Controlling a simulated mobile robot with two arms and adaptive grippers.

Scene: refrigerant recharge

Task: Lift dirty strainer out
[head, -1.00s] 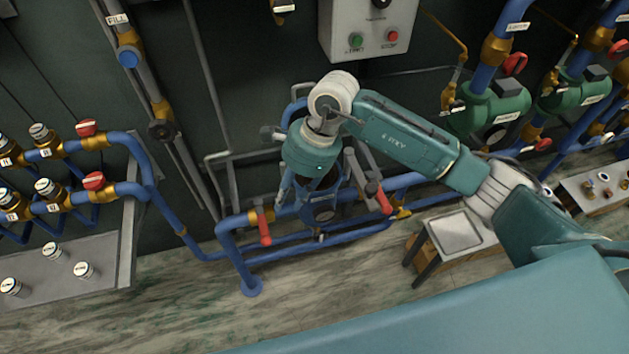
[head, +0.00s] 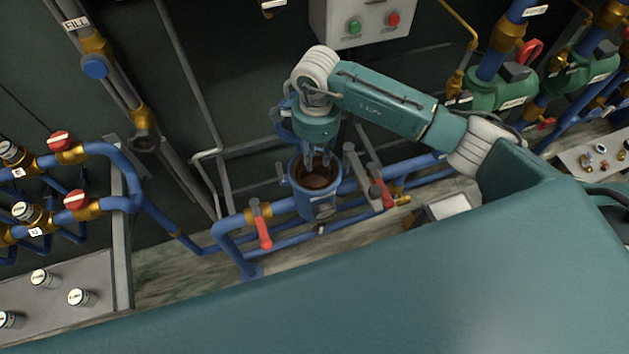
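The blue strainer housing (head: 304,200) stands in the pipe run at the middle of the head view, open at the top. Brown, dirty-looking material (head: 316,182) shows inside its round mouth; I cannot make out the strainer's own shape or a handle. My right gripper (head: 320,160) points down from its teal wrist over the housing's mouth. Its fingertips are at or just above the opening; contact with the strainer cannot be told, nor whether the fingers are closed. My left gripper is not in view.
Red-handled valves (head: 262,232) (head: 382,190) flank the housing. A tray (head: 448,206) sits low to the right, partly hidden by my own teal body. A control box (head: 365,25) hangs above.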

